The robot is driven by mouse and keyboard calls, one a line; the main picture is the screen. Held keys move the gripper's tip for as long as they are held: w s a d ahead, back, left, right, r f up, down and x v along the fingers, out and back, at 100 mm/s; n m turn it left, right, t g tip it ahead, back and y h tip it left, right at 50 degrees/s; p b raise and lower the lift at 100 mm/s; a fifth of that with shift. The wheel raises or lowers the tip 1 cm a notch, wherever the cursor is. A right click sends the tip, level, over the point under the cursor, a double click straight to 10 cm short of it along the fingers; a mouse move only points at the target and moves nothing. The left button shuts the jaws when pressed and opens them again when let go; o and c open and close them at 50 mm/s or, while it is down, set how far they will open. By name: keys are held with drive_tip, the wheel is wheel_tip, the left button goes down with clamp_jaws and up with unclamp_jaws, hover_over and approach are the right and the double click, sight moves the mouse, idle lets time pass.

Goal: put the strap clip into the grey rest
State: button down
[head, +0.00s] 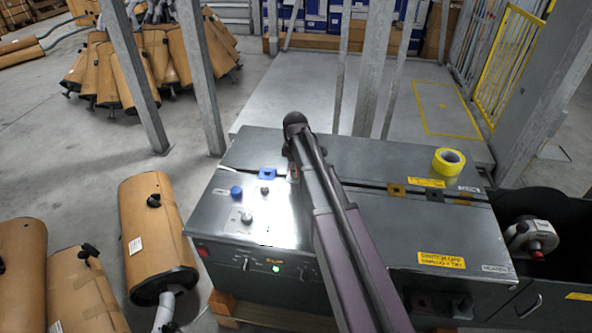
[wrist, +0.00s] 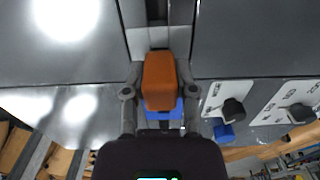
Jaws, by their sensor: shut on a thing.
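My gripper (wrist: 160,98) is shut on an orange-brown block, which I take as the strap clip (wrist: 158,80). The clip sits between the two fingers in the wrist view. In the head view my arm hides most of the gripper, and only a small reddish bit of the clip (head: 293,172) shows. The clip is over or near the slot in the machine top; I cannot tell whether it touches. A dark grey-blue piece on the slot at the right, perhaps the grey rest (head: 435,195), is well away from my gripper.
A blue rest (head: 267,174) lies just left of my gripper and partly under the clip in the wrist view (wrist: 160,115). An orange-brown rest (head: 397,190) and a yellow tape roll (head: 449,161) are at the right. Knobs (head: 247,217) stand at the front left.

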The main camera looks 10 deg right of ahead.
drive_tip(key=shift+f+b, duration=0.35)
drive_tip(key=shift+f, duration=0.1)
drive_tip(key=shift+c, duration=1.7)
unclamp_jaws()
drive_tip(key=shift+r, duration=0.2)
